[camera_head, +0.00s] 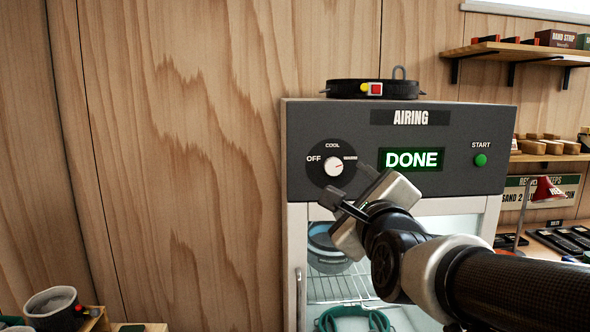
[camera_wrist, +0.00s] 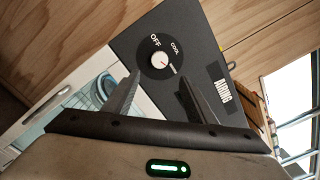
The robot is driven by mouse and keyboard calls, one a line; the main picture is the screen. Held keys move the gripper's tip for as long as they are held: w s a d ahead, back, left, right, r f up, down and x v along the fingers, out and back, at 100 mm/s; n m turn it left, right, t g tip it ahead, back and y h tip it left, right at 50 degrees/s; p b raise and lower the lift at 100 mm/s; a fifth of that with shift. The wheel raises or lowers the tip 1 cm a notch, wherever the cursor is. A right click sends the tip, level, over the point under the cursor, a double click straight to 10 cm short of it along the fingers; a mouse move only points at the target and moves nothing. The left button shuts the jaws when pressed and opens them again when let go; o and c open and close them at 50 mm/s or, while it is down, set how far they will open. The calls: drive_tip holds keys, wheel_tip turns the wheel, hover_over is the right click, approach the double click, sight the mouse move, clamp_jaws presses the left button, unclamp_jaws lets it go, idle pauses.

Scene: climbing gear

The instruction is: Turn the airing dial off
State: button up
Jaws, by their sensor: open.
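The airing dial (camera_head: 334,166) is a white knob on a black disc, at the left of the dark airing panel (camera_head: 455,130). Its labels read OFF at left, COOL on top and WARM at right. The red mark on the knob points right, toward WARM. The display (camera_head: 411,159) reads DONE in green. My gripper (camera_head: 350,193) is just below and right of the dial in the head view, apart from it. In the wrist view the dial (camera_wrist: 160,60) shows beyond and between the two fingers of my open, empty gripper (camera_wrist: 157,88).
A green START button (camera_head: 480,160) is at the panel's right. Behind the glass door are a blue-grey item (camera_head: 326,240) and a green item (camera_head: 352,318). Bare wooden wall is at left.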

sight(335, 168)
drive_tip(key=w+p, duration=0.1)
drive_tip(key=w, duration=1.1)
drive_tip(key=shift+w, duration=0.4)
drive_tip(key=c, duration=1)
drive_tip(key=shift+c, duration=0.2)
